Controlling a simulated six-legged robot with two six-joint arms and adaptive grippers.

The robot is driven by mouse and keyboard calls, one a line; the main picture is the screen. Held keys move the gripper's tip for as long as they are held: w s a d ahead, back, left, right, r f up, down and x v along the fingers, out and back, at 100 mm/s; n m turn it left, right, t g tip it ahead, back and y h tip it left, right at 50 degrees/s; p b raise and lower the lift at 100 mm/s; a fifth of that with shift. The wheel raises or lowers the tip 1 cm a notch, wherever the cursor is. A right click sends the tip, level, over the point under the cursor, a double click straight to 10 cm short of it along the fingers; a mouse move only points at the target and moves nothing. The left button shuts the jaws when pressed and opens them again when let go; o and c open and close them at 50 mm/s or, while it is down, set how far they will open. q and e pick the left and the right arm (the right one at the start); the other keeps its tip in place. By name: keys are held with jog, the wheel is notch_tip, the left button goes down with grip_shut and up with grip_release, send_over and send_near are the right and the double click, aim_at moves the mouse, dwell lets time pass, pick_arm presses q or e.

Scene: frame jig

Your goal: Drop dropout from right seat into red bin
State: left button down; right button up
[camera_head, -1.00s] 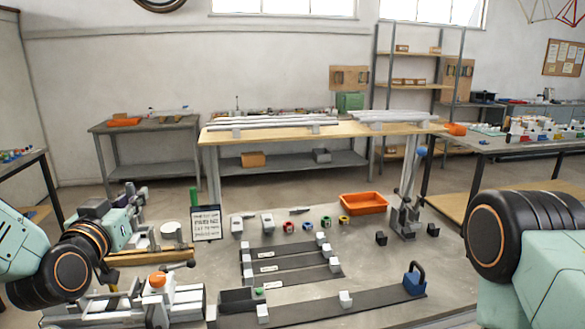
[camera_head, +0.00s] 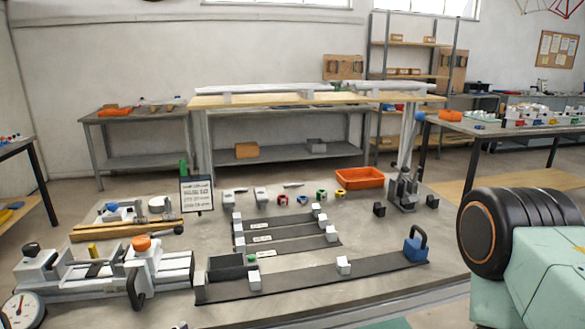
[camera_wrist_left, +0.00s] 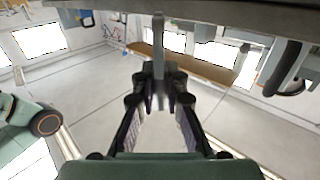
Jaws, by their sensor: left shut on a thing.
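My left gripper (camera_wrist_left: 158,88) shows in the left wrist view, shut on a thin grey upright piece (camera_wrist_left: 158,45), which looks like the dropout. The left gripper is out of the head view. The orange-red bin (camera_head: 360,178) sits at the back right of the worktable, and no contents can be made out. I cannot tell which fixture part is the right seat. Only a black joint and green link of my right arm show at the right edge; its gripper is out of view.
A clamp fixture with an orange knob (camera_head: 142,243) fills the table's front left. Dark rails (camera_head: 330,272) with white blocks lie in the middle. A grey upright stand (camera_head: 404,190) is right of the bin. A sign (camera_head: 197,194) stands at left.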

pick_arm(q)
jog(key=shift+s+f, duration=0.15)
jog(key=shift+f, duration=0.2)
jog(key=shift+s, duration=0.1)
